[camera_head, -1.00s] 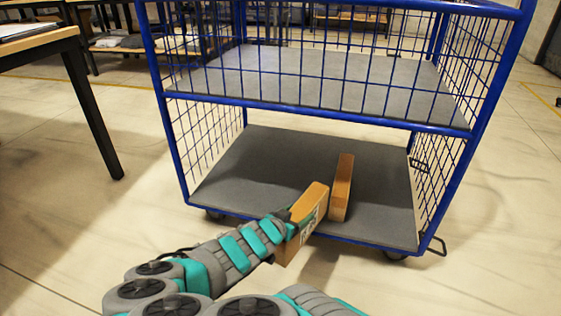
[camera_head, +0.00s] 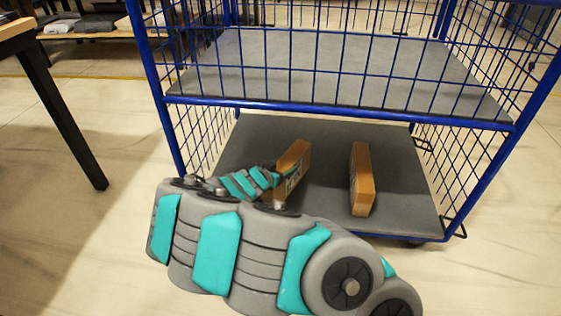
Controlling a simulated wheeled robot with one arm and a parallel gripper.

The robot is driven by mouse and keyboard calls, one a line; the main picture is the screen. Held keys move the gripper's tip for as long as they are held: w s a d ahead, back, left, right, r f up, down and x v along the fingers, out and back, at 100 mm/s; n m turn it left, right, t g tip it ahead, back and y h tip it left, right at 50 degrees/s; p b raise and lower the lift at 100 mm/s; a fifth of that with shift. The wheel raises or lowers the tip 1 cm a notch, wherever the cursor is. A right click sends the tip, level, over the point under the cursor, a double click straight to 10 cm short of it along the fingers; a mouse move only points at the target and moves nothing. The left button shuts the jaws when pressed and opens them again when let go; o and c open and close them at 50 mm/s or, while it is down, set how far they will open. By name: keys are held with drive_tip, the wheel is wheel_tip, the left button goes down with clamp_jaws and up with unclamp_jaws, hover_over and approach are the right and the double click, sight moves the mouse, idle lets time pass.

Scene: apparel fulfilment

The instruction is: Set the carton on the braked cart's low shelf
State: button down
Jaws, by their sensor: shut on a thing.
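The blue cart (camera_head: 340,118) has a grey low shelf (camera_head: 325,135) with an open near side. My gripper (camera_head: 276,178) is shut on a brown carton (camera_head: 294,158) with a pale label on its side. This carton stands on edge over the left-middle part of the low shelf. My arm hides its lower near part, so I cannot tell whether it touches the shelf. A second brown carton (camera_head: 362,182) stands on edge on the shelf to the right, apart from the held one.
The cart's upper shelf (camera_head: 330,75) is empty and lies above the low shelf. Mesh sides (camera_head: 203,135) close off the left and right. A table with a black leg (camera_head: 65,120) stands at left. Bare shelf shows behind and between the cartons.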

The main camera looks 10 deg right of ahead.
drive_tip(key=shift+w+d+f, duration=0.1)
drive_tip(key=shift+w+f, duration=0.55)
drive_tip(key=shift+w, duration=0.5)
drive_tip(key=shift+w+d+f, duration=0.1)
drive_tip(key=shift+w+f, duration=0.6)
drive_tip(key=shift+w, duration=0.4)
drive_tip(key=shift+w+f, duration=0.65)
drive_tip(key=shift+w, duration=0.5)
drive_tip(key=shift+f, duration=0.1)
unclamp_jaws()
